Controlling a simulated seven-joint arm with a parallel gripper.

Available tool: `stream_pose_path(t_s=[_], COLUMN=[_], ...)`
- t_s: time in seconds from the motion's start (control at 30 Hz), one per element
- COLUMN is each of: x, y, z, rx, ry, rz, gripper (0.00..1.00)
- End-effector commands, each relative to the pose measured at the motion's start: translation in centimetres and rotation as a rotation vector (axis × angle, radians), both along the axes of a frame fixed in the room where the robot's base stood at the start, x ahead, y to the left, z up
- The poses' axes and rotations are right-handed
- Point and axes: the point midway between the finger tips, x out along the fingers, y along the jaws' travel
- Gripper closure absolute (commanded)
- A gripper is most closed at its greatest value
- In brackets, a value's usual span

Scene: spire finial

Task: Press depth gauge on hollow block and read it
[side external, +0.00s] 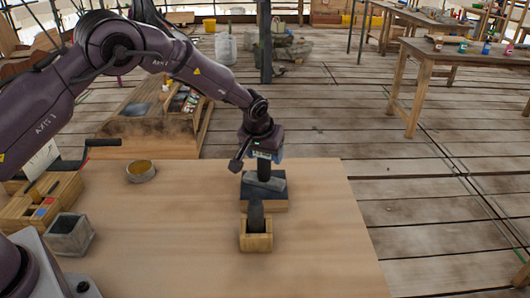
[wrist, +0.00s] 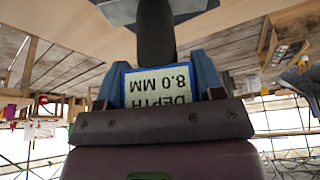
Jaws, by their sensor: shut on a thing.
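My gripper (side external: 262,140) is shut on the depth gauge (side external: 265,155), above the table's right part. In the wrist view, my gripper's fingers (wrist: 158,82) grip both sides of the gauge's blue body (wrist: 128,68). Its display (wrist: 160,88) appears upside down and reads DEPTH 8.0 MM. A dark stem (wrist: 155,35) runs from the gauge to a grey surface at the top. In the side view the stem points down at a grey block (side external: 258,184) on a dark slab with a wooden base (side external: 265,205). The exact contact at its tip is hard to see.
A wooden holder (side external: 257,241) with a dark upright piece (side external: 256,215) stands just in front. A grey open-topped box (side external: 70,236), a round bowl (side external: 141,171) and a wooden organizer (side external: 40,205) are at left. The table's front and right are clear.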

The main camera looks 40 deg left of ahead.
Motion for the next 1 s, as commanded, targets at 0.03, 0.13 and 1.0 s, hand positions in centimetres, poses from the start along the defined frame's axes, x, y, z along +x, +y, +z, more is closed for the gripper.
stream_pose_path(t_s=[0.03,0.13,1.0], x=[0.0,0.0,0.0], y=[0.0,0.0,0.0], z=[-0.1,-0.1,3.1], rx=[0.0,0.0,-0.001], ry=[0.0,0.001,-0.002], rz=[0.0,0.0,0.001], gripper=[0.67,0.67,0.67])
